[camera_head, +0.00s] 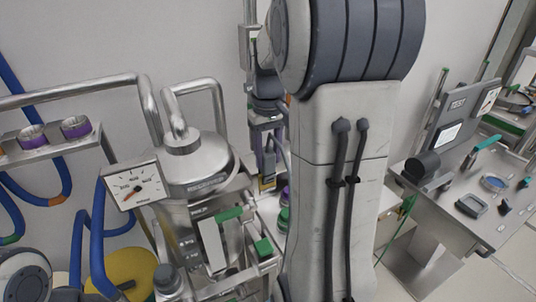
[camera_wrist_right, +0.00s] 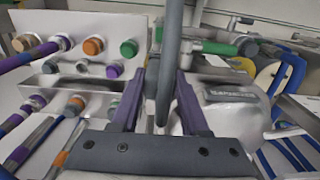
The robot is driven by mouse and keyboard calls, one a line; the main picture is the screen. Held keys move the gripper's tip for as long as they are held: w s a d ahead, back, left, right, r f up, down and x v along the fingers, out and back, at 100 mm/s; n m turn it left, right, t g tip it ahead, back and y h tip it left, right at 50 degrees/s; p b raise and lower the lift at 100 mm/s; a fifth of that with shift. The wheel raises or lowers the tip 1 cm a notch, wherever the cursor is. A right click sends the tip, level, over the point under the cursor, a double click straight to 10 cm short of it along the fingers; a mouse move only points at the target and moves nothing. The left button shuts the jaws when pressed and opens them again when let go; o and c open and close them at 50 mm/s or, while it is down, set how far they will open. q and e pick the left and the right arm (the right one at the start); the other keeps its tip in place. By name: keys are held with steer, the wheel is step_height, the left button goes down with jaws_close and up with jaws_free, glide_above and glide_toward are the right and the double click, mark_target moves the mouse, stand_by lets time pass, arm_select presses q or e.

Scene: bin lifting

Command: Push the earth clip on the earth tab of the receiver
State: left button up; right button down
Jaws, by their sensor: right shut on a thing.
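My right gripper (camera_head: 266,150) hangs behind the big upright link of my right arm, beside the steel vessel (camera_head: 183,165). In the right wrist view its two purple-grey fingers (camera_wrist_right: 160,85) are shut on a dark grey curved piece (camera_wrist_right: 168,50), which rises out of the top of the picture. I cannot tell for sure whether this is the earth clip. The receiver and its earth tab cannot be told apart surely; the steel vessel with a dial gauge (camera_head: 136,186) may be the receiver. My left gripper is out of view.
A steel side table (camera_head: 455,215) with small tools and a dark cylinder stands at right. Blue hoses (camera_head: 85,240) and a pipe rack (camera_head: 45,140) are at left. In the wrist view, a white panel (camera_wrist_right: 75,25) carries several coloured-collar fittings.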

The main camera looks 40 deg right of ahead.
steer(key=shift+f, duration=0.1)
steer(key=shift+c, duration=1.6)
jaws_free()
step_height(320, 180, up, 10)
steer(key=shift+r+b, duration=0.25)
steer(key=shift+b, duration=0.65)
